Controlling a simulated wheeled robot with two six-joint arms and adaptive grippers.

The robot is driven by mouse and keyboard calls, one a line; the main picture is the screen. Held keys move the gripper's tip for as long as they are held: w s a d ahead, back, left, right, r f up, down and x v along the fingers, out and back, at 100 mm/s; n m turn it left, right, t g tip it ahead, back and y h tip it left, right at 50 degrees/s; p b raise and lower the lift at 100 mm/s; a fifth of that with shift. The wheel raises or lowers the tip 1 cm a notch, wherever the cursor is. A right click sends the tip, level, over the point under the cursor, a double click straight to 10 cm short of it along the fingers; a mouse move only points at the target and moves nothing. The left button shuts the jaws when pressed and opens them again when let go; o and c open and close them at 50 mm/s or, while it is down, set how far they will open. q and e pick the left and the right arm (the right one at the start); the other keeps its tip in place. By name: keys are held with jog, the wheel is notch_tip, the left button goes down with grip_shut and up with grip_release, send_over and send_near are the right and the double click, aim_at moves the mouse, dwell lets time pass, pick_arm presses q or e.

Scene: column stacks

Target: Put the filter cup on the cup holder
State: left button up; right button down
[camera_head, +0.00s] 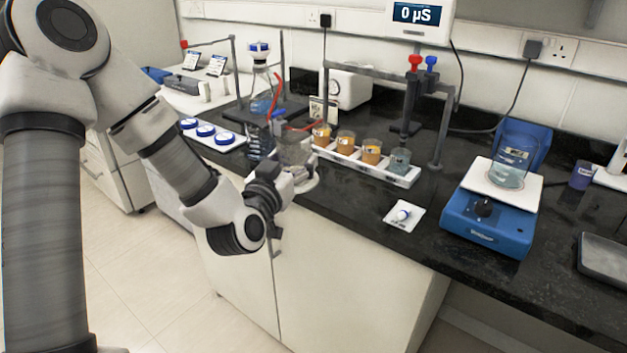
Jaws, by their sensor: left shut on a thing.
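My left gripper (283,180) reaches in from the left to the front edge of the black bench. It is shut on a clear, see-through cup (294,152), which looks like the filter cup and appears upright. A pale round piece (309,183) shows just under and right of the cup, beside the fingers. It may be the cup holder, but I cannot tell whether the cup touches it. The fingers and the lower part of the cup are partly hidden by the gripper body. My right gripper is out of view.
A white rack (403,180) with several small beakers stands right of the cup. A filter stand with a flask (262,88) and red tube is behind. Blue-lidded dishes (205,130) lie left. A blue balance (487,222) carries a beaker (509,165).

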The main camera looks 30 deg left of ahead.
pick_arm(q)
jog(key=x, duration=0.6)
jog(key=f+x, duration=0.1)
jog(key=x, duration=0.2)
jog(key=shift+w+d, duration=0.25)
jog(key=f+b, duration=0.3)
jog(key=shift+w+f, duration=0.3)
jog(key=shift+f, duration=0.1)
jog(key=shift+w, duration=0.1)
jog(key=shift+r, duration=0.15)
jog(key=o, duration=1.2)
jog(key=shift+c, duration=0.2)
